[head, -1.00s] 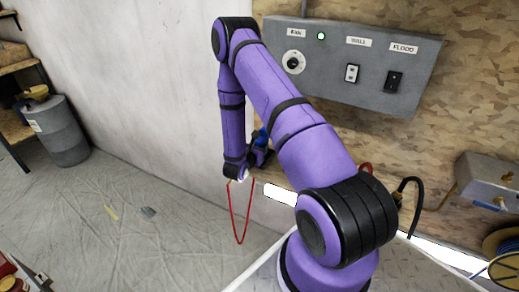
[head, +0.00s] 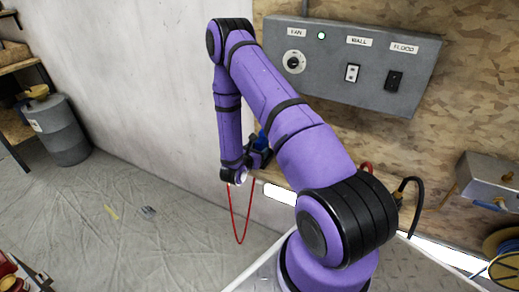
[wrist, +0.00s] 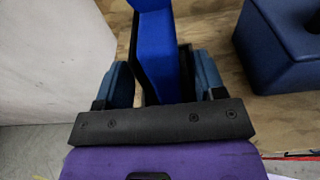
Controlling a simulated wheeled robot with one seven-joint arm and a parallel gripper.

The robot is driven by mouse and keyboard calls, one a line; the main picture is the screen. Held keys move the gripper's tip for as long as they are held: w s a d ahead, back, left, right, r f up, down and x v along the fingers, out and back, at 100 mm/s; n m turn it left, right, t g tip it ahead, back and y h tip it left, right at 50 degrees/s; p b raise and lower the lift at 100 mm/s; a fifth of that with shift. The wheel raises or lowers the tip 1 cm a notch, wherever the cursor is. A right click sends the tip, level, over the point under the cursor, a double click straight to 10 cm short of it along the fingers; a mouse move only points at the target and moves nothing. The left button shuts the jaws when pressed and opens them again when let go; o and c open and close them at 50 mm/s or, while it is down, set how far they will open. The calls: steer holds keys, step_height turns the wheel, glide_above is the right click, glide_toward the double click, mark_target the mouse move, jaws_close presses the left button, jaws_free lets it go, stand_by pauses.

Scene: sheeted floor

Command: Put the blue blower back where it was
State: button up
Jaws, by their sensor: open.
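A bright blue piece (wrist: 160,50), which looks like part of the blue blower, stands between the two fingers of my gripper (wrist: 163,82) in the wrist view. Dark parts show beside and behind it. My gripper is open, with one blue-grey finger on each side of the piece; I cannot tell whether either finger touches it. In the head view a small blue patch (head: 262,138) shows by my gripper (head: 264,150), low by the plywood wall and mostly hidden behind my arm.
A darker blue block (wrist: 283,45) with a dark opening sits right of my gripper in the wrist view. A grey switch panel (head: 340,90) hangs above my arm. A red cord loop (head: 241,242) hangs below my wrist. A grey drum (head: 60,135) stands left; the sheeted floor between is mostly clear.

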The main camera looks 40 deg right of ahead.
steer(key=v, duration=1)
steer(key=s+r+m+g+y, duration=0.1)
steer(key=s+r+m+g, duration=0.25)
steer(key=r, duration=0.55)
steer(key=s+r+m+g+y, duration=0.1)
steer(key=s+r+m+g, duration=0.1)
steer(key=r+m, duration=0.45)
steer(key=s+r+m+g+y, duration=0.1)
steer(key=s+r+m+g, duration=0.15)
steer(key=r, duration=0.85)
steer(key=s+a+r+m+t+y, duration=0.8)
steer(key=s+a+r+y, duration=0.4)
steer(key=s+a+r, duration=0.3)
steer(key=shift+s+a+r+m, duration=0.2)
steer(key=shift+a+r+m, duration=0.15)
steer(key=shift+r+m, duration=0.5)
steer(key=shift+r, duration=0.15)
